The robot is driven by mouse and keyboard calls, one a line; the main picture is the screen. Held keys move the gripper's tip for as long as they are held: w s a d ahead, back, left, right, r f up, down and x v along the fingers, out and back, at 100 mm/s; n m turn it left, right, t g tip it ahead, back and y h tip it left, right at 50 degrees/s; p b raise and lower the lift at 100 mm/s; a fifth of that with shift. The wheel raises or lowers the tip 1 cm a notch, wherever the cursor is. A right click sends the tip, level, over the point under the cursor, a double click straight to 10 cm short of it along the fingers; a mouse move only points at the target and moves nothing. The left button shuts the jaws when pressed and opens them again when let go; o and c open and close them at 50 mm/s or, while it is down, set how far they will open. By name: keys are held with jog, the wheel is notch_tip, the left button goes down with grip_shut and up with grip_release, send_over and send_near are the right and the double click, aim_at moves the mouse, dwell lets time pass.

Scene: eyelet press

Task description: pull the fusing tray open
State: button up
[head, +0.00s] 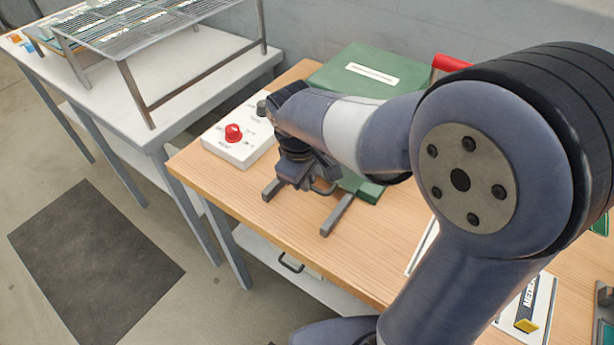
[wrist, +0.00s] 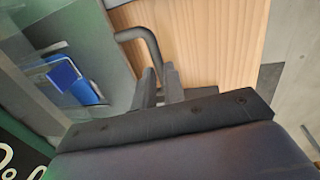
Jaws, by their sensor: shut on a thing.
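The green press (head: 365,75) with a white label stands on the wooden table, partly behind my arm. Two grey rails (head: 338,214) stick out from its front. In the head view my gripper (head: 312,186) is between the rails, and part of a dark handle (head: 326,188) shows beside it. In the wrist view the bent dark handle (wrist: 148,42) runs in between the fingers of my gripper (wrist: 160,84), which is shut on it. My arm hides most of the tray from the head camera.
A white control box (head: 238,140) with a red knob (head: 233,132) stands left of the press. Bare wooden tabletop (head: 275,220) lies in front of the rails. A white table (head: 165,90) with a wire rack (head: 130,25) stands at the left.

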grip_shut()
jog(key=s+a, duration=0.2)
jog(key=s, duration=0.1)
jog(key=s+a, duration=0.2)
jog(key=s, duration=0.1)
jog(key=s+a, duration=0.3)
jog(key=shift+s+a, duration=0.1)
jog(key=o, duration=0.6)
grip_release()
jog(key=shift+r, duration=0.1)
jog(key=r, duration=0.3)
jog(key=s+r, duration=0.1)
jog(key=r, duration=0.3)
jog(key=a+r+p, duration=0.1)
jog(key=r, duration=0.2)
jog(key=shift+s+r, duration=0.25)
